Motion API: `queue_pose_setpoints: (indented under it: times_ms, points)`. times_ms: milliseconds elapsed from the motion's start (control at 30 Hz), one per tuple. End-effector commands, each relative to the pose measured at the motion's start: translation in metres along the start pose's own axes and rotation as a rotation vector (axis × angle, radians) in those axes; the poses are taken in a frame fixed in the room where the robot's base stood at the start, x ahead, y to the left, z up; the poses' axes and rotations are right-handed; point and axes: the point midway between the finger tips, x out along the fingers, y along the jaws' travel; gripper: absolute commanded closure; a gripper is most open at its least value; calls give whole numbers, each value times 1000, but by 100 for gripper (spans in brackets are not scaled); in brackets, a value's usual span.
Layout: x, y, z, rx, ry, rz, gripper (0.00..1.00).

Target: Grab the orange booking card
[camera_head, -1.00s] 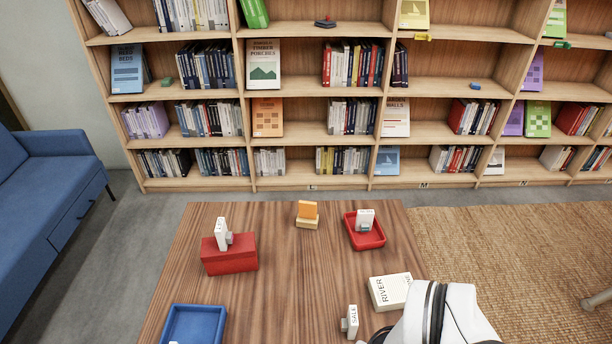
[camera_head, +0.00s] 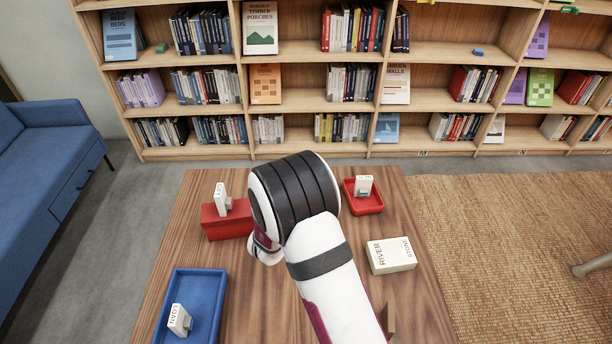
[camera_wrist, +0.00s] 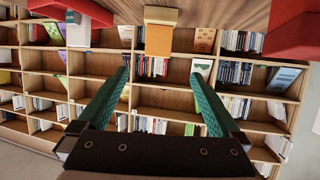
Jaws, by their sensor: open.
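The orange booking card (camera_wrist: 158,40) stands in a pale wooden holder (camera_wrist: 161,15) at the top middle of the wrist view, which sees the room upside down. My gripper (camera_wrist: 159,75) is open, its two green fingers spread and empty. In the picture, the card lies between the finger lines but beyond the fingertips, and nothing touches it. In the head view my arm covers the card, its holder and the gripper.
A red box (camera_head: 226,228) with a white card is left of my arm; a red tray (camera_head: 373,210) with another is right. A blue tray (camera_head: 209,288) holds a LOAN card (camera_head: 180,320). A white book (camera_head: 377,259) lies right on the wooden table (camera_head: 250,310). Bookshelves stand behind.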

Motion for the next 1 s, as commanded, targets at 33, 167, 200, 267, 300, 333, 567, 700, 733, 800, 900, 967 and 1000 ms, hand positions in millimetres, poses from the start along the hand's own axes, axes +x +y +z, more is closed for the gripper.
queue_pose_setpoints:
  times_ms: [33,167,200,267,300,333,567,700,733,800,900,967,1000]
  points:
    - [15,2,0,2,0,4,0]
    - [52,2,0,3,0,3,0]
    - [60,1,0,2,0,2,0]
    - [69,1,0,2,-1,1,0]
    - [74,1,0,1,-1,1,0]
    - [77,2,-1,1,-1,1,0]
    - [119,5,-8,2,-2,1,0]
    - [130,4,-8,1,-2,-1,0]
    - [130,4,-9,1,-2,-1,0]
    - [130,4,-9,1,-2,-1,0]
    - [130,4,-9,1,-2,-1,7]
    - [129,4,-9,1,-2,-1,18]
    - [129,4,-9,1,-2,-1,25]
